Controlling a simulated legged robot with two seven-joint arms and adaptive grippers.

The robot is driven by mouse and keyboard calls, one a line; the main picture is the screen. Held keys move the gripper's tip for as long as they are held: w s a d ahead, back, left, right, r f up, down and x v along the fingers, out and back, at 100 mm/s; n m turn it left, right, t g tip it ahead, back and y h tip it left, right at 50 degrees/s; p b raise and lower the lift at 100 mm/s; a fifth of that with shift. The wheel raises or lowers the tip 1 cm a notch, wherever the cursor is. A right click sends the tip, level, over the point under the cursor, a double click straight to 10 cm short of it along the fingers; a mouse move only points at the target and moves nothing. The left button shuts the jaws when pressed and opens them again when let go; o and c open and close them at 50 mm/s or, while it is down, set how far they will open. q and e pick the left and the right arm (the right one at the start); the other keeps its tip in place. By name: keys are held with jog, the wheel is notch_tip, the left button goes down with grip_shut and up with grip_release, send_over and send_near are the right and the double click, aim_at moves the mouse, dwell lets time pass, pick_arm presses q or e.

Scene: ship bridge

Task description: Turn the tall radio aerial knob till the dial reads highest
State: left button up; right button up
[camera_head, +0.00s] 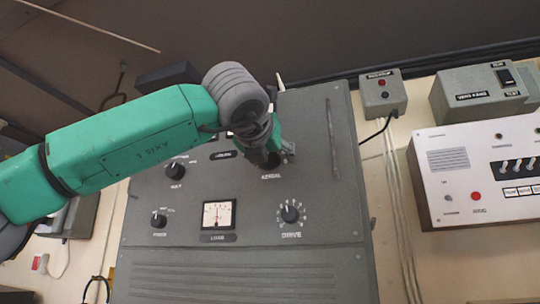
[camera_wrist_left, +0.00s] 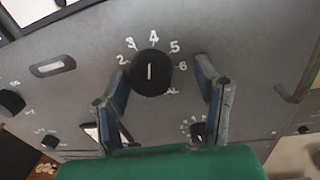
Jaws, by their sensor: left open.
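The grey radio panel (camera_head: 264,250) shows in the head view, where my left gripper (camera_head: 272,156) is over the AERIAL label and hides the aerial knob. In the left wrist view the black aerial knob (camera_wrist_left: 152,76) has numbers around its top, and its white pointer line is near 4. My left gripper (camera_wrist_left: 163,66) is open, its fingers on either side of the knob with gaps. The dial (camera_head: 219,214), marked LOAD, has its needle near the middle, but its exact reading is too small to tell. My right gripper is not in view.
The DRIVE knob (camera_head: 290,214) is below the AERIAL label. Two smaller knobs, upper (camera_head: 176,171) and lower (camera_head: 159,220), are at the left. A raised bar (camera_head: 332,140) runs along the panel's right side. A small grey box (camera_head: 383,94) and white unit (camera_head: 480,170) are further right.

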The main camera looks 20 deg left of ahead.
pick_arm(q)
jog(key=shift+d, duration=0.15)
jog(key=shift+s, duration=0.1)
jog(key=c, duration=0.6)
jog(key=shift+a, duration=0.4)
jog(key=c, duration=0.5)
jog(key=n+b, duration=0.2)
jog(key=shift+a+n, duration=0.25)
jog(key=shift+n, duration=0.15)
jog(key=shift+s+d+n+b, duration=0.1)
jog(key=shift+n+b, duration=0.5)
jog(key=shift+n, duration=0.5)
jog(key=shift+c, duration=0.2)
jog(key=shift+r+n+g+b, duration=0.1)
jog(key=shift+n+g+b, duration=0.35)
jog(key=shift+n, duration=0.85)
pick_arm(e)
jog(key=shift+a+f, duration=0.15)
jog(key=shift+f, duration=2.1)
